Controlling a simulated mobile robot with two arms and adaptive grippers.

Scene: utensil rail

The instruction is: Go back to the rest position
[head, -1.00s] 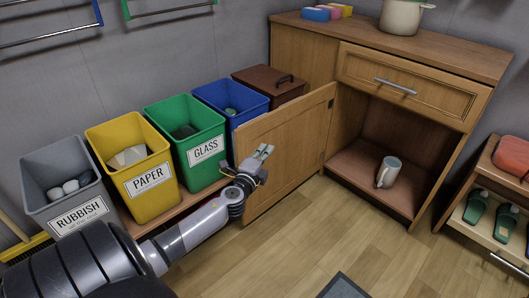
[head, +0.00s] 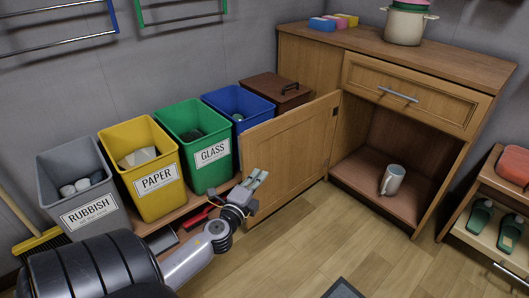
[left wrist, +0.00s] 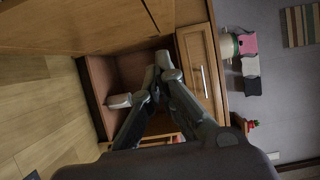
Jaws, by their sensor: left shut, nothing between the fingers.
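My left gripper (head: 258,180) is shut and empty. In the head view it hangs in front of the open cabinet door (head: 289,150), near the door's lower left part; I cannot tell whether they touch. In the left wrist view the gripper's fingers (left wrist: 162,66) meet at their tips, with the open cabinet behind them. My right gripper is not in view.
Grey rubbish (head: 80,185), yellow paper (head: 142,170), green glass (head: 196,145) and blue (head: 238,110) bins stand in a row at left. A brown lidded box (head: 275,91) is beside them. A pot (head: 404,27) stands on the cabinet. A low shelf (head: 488,210) is at right. Open floor (head: 300,250) lies in front.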

